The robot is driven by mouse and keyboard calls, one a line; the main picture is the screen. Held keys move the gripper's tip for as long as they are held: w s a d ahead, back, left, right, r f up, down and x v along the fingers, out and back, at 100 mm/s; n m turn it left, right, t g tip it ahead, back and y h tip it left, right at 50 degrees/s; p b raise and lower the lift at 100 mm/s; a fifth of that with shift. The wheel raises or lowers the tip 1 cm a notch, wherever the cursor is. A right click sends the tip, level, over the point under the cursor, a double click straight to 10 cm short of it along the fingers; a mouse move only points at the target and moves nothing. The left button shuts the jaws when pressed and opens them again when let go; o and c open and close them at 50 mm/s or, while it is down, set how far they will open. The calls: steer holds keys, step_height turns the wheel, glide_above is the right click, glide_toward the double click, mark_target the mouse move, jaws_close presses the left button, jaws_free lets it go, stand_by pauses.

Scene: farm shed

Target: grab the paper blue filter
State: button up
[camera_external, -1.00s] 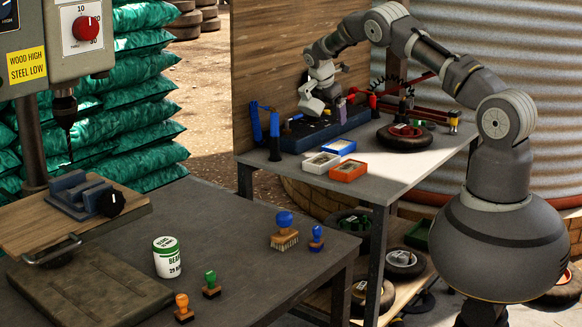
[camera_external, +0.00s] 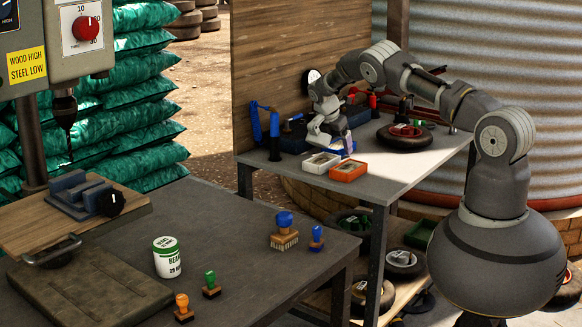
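The blue filter (camera_external: 349,145), a small blue-edged piece with a pale face, is on the back table, behind a white-framed filter (camera_external: 313,166) and an orange-framed filter (camera_external: 348,173). My gripper (camera_external: 332,143) points down right at the blue filter and covers part of it. I cannot tell whether the fingers are open or shut, or whether they touch the filter.
A black tyre with a red centre (camera_external: 404,137) lies right of the filters. A dark blue tool tray stands behind my gripper, and blue-handled tools (camera_external: 274,128) stand to the left. The front table (camera_external: 240,215) holds stamps and a white can (camera_external: 167,257).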

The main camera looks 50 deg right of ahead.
steer(key=c, duration=0.8)
